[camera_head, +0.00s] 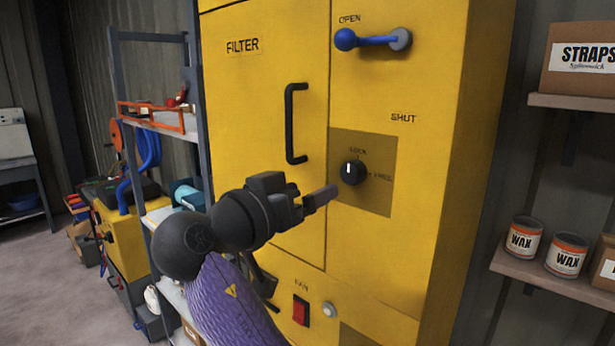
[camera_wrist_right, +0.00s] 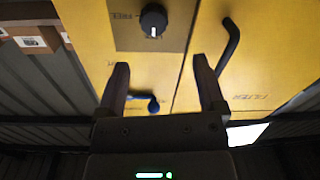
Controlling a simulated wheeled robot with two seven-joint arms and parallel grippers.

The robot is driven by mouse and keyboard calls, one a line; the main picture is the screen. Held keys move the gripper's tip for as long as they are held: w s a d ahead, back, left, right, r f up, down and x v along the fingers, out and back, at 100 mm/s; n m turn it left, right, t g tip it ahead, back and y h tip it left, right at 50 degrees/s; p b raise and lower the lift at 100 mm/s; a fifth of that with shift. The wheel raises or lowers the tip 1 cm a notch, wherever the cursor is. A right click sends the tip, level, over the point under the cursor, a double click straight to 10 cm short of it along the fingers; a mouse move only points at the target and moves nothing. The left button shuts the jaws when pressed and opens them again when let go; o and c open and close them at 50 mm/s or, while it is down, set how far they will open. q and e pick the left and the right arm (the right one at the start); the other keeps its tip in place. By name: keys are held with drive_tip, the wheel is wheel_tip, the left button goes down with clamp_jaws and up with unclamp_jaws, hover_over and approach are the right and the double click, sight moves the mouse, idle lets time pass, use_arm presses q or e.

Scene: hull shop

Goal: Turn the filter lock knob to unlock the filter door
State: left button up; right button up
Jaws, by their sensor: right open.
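The black round lock knob (camera_head: 352,172) sits on a darker square panel of the yellow cabinet, marked LOCK above it and FREE to its right. Its white mark stands upright, toward LOCK. The filter door (camera_head: 262,130) is closed flat, with a black bar handle (camera_head: 290,124) left of the knob. My right gripper (camera_head: 322,196) is just lower left of the knob in the head view, apart from it. In the right wrist view its open, empty fingers (camera_wrist_right: 160,62) point toward the cabinet, with the knob (camera_wrist_right: 153,20) beyond the tips. My left gripper is not in view.
A blue-ended lever (camera_head: 372,40) is above the knob, near OPEN, with SHUT below it. A red fan switch (camera_head: 301,310) is low on the cabinet. Shelves with wax cans (camera_head: 523,238) stand at right, and a cluttered rack (camera_head: 160,125) at left.

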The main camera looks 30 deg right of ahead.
sight(349, 176)
drive_tip(key=p+x, duration=0.1)
drive_tip(key=x, duration=0.1)
drive_tip(key=p+x, duration=0.1)
drive_tip(key=x, duration=0.2)
drive_tip(key=p+x, duration=0.1)
drive_tip(key=x, duration=0.2)
drive_tip(key=shift+s+d+r, duration=0.1)
drive_tip(key=shift+s+d, duration=0.2)
drive_tip(key=shift+d, duration=0.05)
drive_tip(key=shift+w+d, duration=0.1)
drive_tip(key=shift+d, duration=0.05)
clamp_jaws()
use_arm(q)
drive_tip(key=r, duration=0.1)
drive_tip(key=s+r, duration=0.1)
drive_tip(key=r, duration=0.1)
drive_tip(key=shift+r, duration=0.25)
